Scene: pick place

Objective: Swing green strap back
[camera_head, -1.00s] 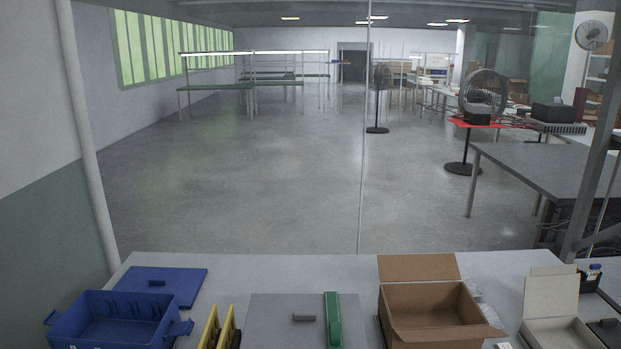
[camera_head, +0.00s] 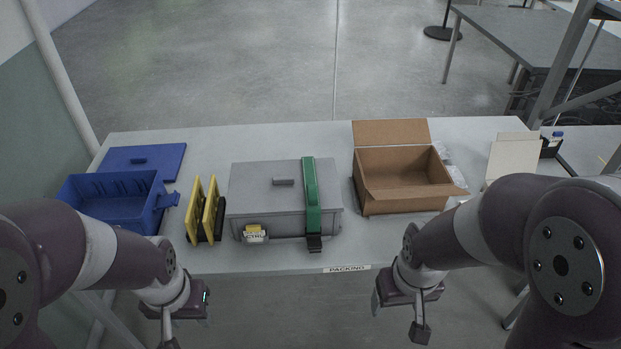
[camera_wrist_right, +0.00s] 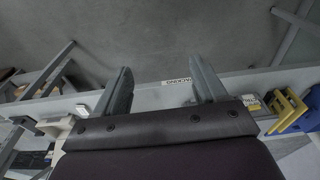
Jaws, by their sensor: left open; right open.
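The green strap (camera_head: 312,196) lies over the right part of the grey lidded box (camera_head: 265,198) and hangs down its front, ending in a dark buckle or clip. The box stands on the middle of the table with its lid on. My left gripper (camera_head: 186,340) is low in front of the table's front edge, left of the box; its fingertips are partly cut off. My right gripper (camera_head: 398,318) is in front of the table edge, right of the box, open and empty. In the right wrist view its fingers (camera_wrist_right: 160,88) are spread with nothing between them.
An open cardboard box (camera_head: 404,180) stands right of the grey box. Yellow-and-black holders (camera_head: 205,210) stand to its left, then a blue bin (camera_head: 112,203) and its blue lid (camera_head: 143,160). A white open carton (camera_head: 512,155) is at the right. The table behind the grey box is clear.

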